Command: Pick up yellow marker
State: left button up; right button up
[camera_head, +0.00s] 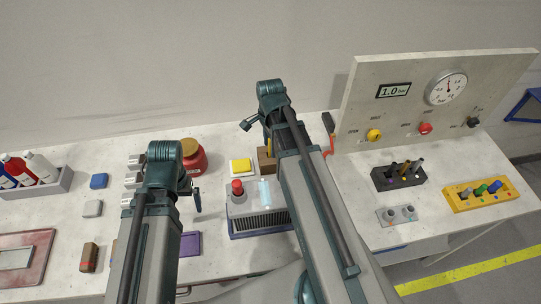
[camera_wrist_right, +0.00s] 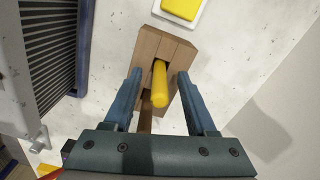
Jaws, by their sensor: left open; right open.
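The yellow marker (camera_wrist_right: 160,88) stands in a slot of a brown wooden block (camera_wrist_right: 177,50) in the right wrist view. My right gripper (camera_wrist_right: 159,76) is open, with one finger on each side of the marker and visible gaps between. In the head view the wooden block (camera_head: 266,160) shows beside my right arm, which hides most of the marker and the right fingertips. My left gripper (camera_head: 196,199) is open and empty above the table's left part, partly hidden by its own wrist.
A yellow button on a white base (camera_head: 241,166) sits beside the block. A grey device with a red button (camera_head: 237,187) stands in front.

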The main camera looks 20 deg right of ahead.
notch_tip(320, 180, down, 2)
jog(key=shift+f+b, duration=0.1)
jog(key=shift+b, duration=0.45)
grip_shut()
